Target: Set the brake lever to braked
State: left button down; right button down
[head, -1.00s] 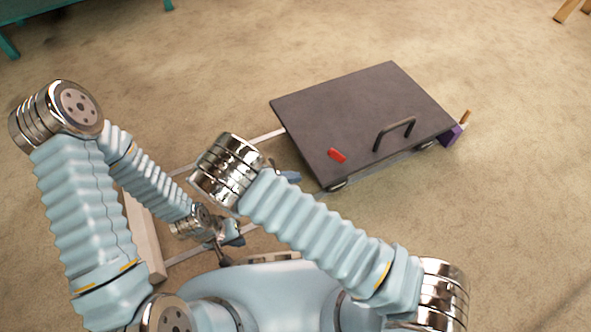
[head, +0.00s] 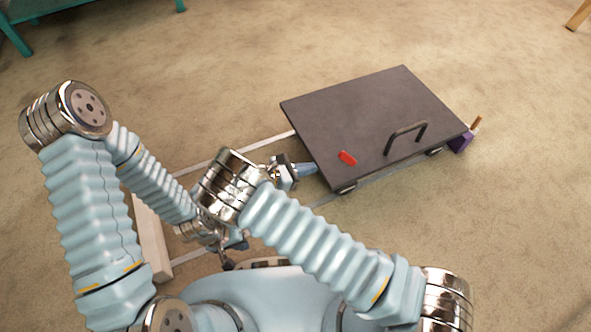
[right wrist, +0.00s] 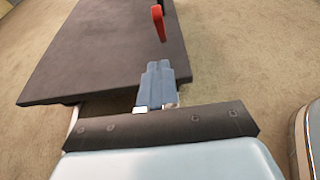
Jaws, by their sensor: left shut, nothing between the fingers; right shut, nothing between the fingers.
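The red brake lever (head: 347,158) sits on the near left part of a dark flat cart (head: 365,115); I cannot tell its setting. In the right wrist view the lever (right wrist: 158,22) stands up just beyond my fingertips, with a visible gap. My right gripper (head: 308,170) is shut and empty at the cart's left edge; its blue fingers (right wrist: 160,80) point toward the lever. My left gripper (head: 234,252) is shut, low and close to my body, partly hidden by my arms.
The cart has a dark handle (head: 405,138) and wheels on pale rails (head: 225,158). A pale block (head: 150,238) lies across the rails' left end. A purple piece (head: 461,142) with a brown stick is at the cart's right corner.

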aim_at(348, 159)
jog(key=shift+w+d+r, duration=0.15)
jog(key=shift+w+d, duration=0.2)
jog(key=shift+d, duration=0.7)
jog(key=shift+w+d+r, duration=0.1)
jog(key=shift+w+d, duration=0.3)
jog(key=shift+d, duration=0.65)
jog(key=shift+w+d+r, duration=0.15)
jog(key=shift+w+d, duration=0.2)
jog(key=shift+d, duration=0.7)
